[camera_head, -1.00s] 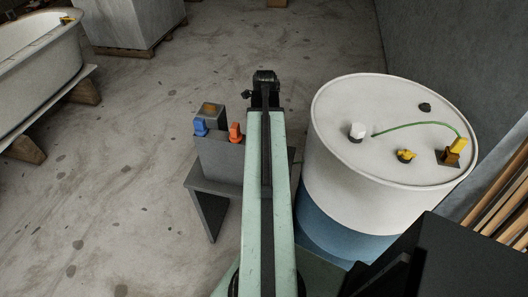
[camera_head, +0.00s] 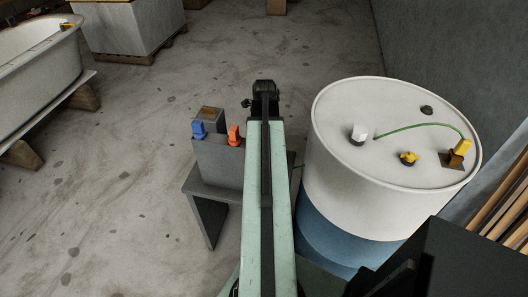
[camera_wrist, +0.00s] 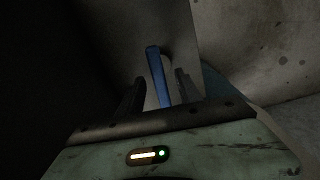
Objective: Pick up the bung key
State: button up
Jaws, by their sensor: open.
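A small yellow key-like piece (camera_head: 408,158) sits on the white top of the drum (camera_head: 335,120), towards its near side. I cannot tell for sure that it is the bung key. A yellow block (camera_head: 461,147) stands at the drum's right rim with a green cord leading to it. My gripper (camera_wrist: 160,80) shows in the wrist view with its dark fingers apart. A blue bar (camera_wrist: 157,75) shows between the fingers; I cannot tell its distance, and no grip on it shows. In the head view my arm reaches forward, left of the drum, and its fingers are hidden.
A grey stand (camera_head: 217,165) left of my arm carries a blue piece (camera_head: 198,129) and an orange piece (camera_head: 234,135). A white cap (camera_head: 358,134) and a black plug (camera_head: 427,110) are on the drum. Timber (camera_head: 505,195) leans at the right.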

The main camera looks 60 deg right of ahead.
jog(key=shift+c, duration=0.3)
grip_shut()
dwell(1.1)
